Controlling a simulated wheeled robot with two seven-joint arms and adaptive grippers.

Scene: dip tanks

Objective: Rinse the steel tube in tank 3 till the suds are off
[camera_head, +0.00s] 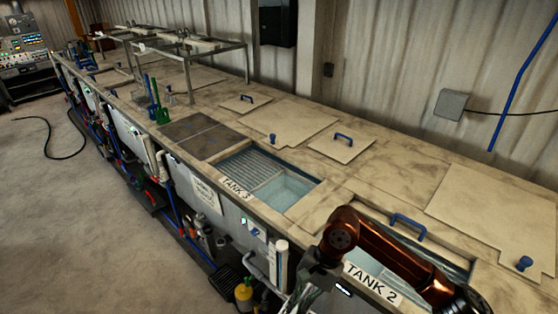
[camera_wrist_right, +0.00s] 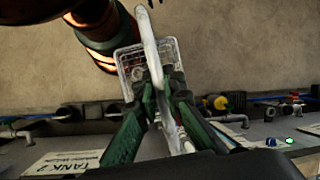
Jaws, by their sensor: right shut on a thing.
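My right gripper (camera_wrist_right: 165,105) is shut on a pale, bent tube (camera_wrist_right: 152,52), which I take for the steel tube. It looks whitish; I cannot tell suds from bare metal. In the head view my right gripper (camera_head: 306,284) hangs at the front edge beside the TANK 2 label, right of tank 3. The tube is not clear there. Tank 3 (camera_head: 236,186) is open: clear water (camera_head: 285,190) shows at its right, a ribbed rack (camera_head: 248,167) at its left. My left gripper is not in view.
A wire basket (camera_wrist_right: 128,66) shows behind the tube; I cannot tell whether they touch. Tank 2 (camera_head: 393,294) lies under my right arm, with a blue handle (camera_head: 408,226) near its far edge. Pipes and a yellow bottle (camera_head: 244,292) line the front. Lids (camera_head: 341,147) lie behind tank 3.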

